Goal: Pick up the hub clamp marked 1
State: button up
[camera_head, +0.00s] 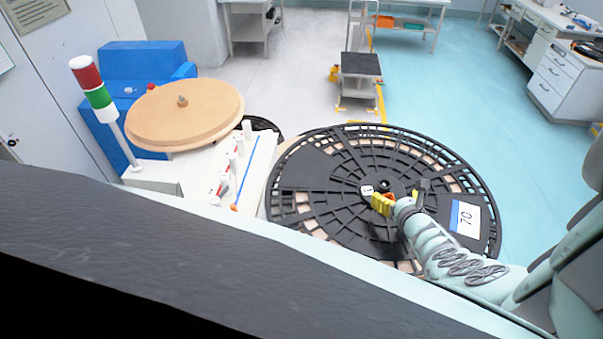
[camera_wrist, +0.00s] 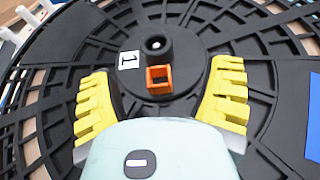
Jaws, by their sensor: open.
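The hub clamp marked 1 (camera_wrist: 157,46) is a black round piece with a raised central knob at the middle of a large black spoked reel (camera_wrist: 33,110). A white label with a 1 (camera_wrist: 129,60) lies left of the knob, and a small orange square bracket (camera_wrist: 158,80) stands in front of it. In the head view the clamp's knob (camera_head: 386,184) shows just beyond my gripper (camera_head: 382,203). In the wrist view my gripper (camera_wrist: 161,85) is open, its yellow ribbed fingers apart on both sides of the orange bracket.
The reel carries a white and blue label reading 70 (camera_head: 467,218). Left of it stand a white panel with several small posts (camera_head: 240,165), a tan disc (camera_head: 185,112) and a red-green signal light (camera_head: 92,88). A step stool (camera_head: 360,70) stands on open floor behind.

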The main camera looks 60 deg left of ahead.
aim_at(387, 189)
jog(key=b+x, duration=0.4)
jog(key=x, duration=0.1)
jog(key=shift+s+f+b, duration=0.25)
jog(key=shift+s+b, duration=0.05)
jog(key=shift+s, duration=0.1)
jog(key=shift+w+a+b, duration=0.3)
jog(key=shift+a, duration=0.1)
jog(key=shift+r, duration=0.1)
jog(key=shift+c, duration=0.4)
jog(key=shift+d, duration=0.1)
grip_shut()
